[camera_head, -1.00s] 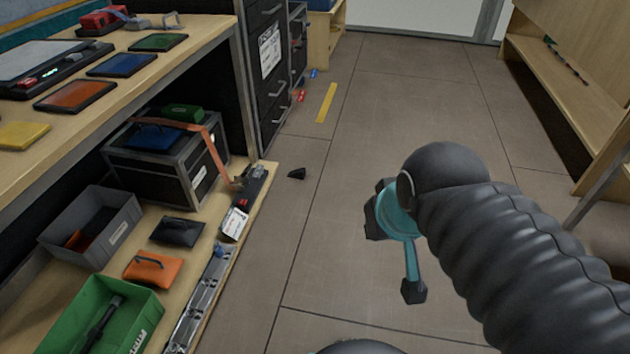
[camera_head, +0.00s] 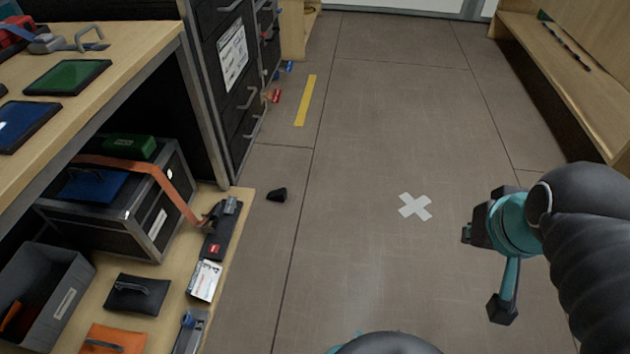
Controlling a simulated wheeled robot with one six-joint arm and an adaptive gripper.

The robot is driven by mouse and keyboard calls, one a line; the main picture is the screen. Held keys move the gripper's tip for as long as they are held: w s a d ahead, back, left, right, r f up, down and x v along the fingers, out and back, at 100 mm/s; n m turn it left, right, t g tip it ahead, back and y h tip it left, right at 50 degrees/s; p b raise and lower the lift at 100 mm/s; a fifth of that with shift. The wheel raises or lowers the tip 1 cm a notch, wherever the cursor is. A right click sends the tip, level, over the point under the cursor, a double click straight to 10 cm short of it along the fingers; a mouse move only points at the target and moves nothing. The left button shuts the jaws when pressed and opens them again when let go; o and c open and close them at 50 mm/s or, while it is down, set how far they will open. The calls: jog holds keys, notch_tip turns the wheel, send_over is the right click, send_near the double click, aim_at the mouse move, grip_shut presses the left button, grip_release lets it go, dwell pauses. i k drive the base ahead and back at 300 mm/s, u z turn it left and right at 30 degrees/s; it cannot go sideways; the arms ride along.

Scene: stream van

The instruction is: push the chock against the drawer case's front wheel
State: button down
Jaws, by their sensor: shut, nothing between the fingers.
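The chock (camera_head: 277,194) is a small black wedge lying on the brown floor, just right of the low wooden shelf. The drawer case (camera_head: 222,75) is a tall dark cabinet with grey handles and a white label, beyond the chock on the left. I cannot make out its front wheel clearly at its base. My gripper (camera_head: 480,228), dark with teal parts, is at the right above the floor, far from the chock. It is shut and empty, and its fingers show only partly.
The wooden shelf (camera_head: 240,205) holds a strapped case (camera_head: 155,225) and a grey bin (camera_head: 75,290). Small red (camera_head: 274,96) and blue (camera_head: 288,66) parts stick out beside the drawers. A yellow strip (camera_head: 306,100) and a white cross (camera_head: 415,206) mark the otherwise clear floor.

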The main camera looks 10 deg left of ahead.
aim_at(278, 195)
jog(key=u, duration=0.05)
jog(key=i, duration=0.65)
jog(key=u, duration=0.7)
jog(key=i, duration=0.6)
jog(key=u, duration=0.6)
